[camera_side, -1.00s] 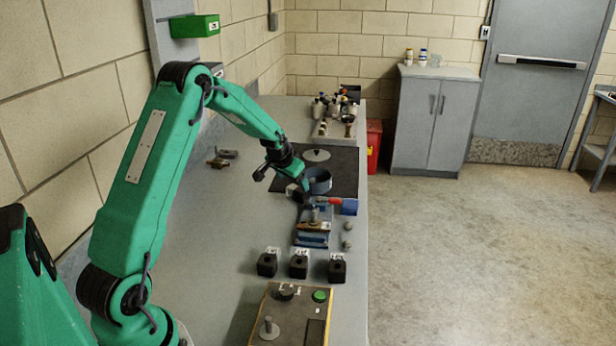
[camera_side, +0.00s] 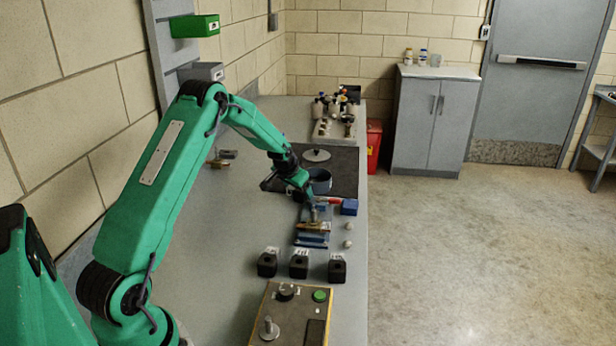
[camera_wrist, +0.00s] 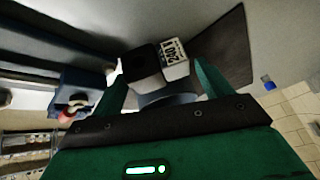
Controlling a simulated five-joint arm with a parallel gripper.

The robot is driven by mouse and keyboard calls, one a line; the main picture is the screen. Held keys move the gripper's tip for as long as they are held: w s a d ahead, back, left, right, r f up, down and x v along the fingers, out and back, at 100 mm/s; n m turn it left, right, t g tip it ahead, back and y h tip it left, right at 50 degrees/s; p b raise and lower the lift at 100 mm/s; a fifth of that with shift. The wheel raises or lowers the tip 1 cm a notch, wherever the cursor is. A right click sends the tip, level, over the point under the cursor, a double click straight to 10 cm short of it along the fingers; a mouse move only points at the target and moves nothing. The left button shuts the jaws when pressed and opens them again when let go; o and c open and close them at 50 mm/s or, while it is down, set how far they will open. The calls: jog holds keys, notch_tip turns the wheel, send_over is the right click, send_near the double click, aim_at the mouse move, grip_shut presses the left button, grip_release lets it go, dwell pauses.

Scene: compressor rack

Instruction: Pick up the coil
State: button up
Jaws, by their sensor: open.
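My gripper (camera_side: 311,207) is in the side view, low over a blue fixture (camera_side: 312,240) with a brass-coloured part on it. In the wrist view, my two green fingers are apart, and a black block with a white face marked "240 V" (camera_wrist: 172,60) shows between them; I take it for a coil. I cannot tell whether the fingers touch it. In the side view, three black blocks with white labels stand in a row: left (camera_side: 267,263), middle (camera_side: 299,264) and right (camera_side: 337,267). Any block at my fingertips is too small to make out in the side view.
A blue-grey pot (camera_side: 320,181) stands on a dark mat (camera_side: 344,165) just behind my gripper. A blue block (camera_side: 349,207) is to its right. A control box (camera_side: 292,318) with a green button is at the front. The bench left of the fixture is clear.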

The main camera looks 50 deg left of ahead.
jog(key=shift+w+a+f, duration=0.1)
jog(key=shift+w+f, duration=0.1)
jog(key=shift+f, duration=0.15)
dwell(0.3)
jog(key=c, duration=0.8)
jog(key=shift+c, duration=0.2)
jog(key=shift+r, duration=0.1)
jog(key=shift+r, duration=0.45)
jog(key=shift+c, duration=0.7)
notch_tip(320, 180, up, 3)
jog(key=shift+r, duration=0.2)
jog(key=d+r+h, duration=0.1)
jog(key=d+r, duration=0.5)
jog(key=d, duration=0.5)
jog(key=shift+s+d+r, duration=0.2)
jog(key=shift+d+r, duration=0.1)
jog(key=shift+d, duration=0.05)
jog(key=shift+w+a, duration=0.1)
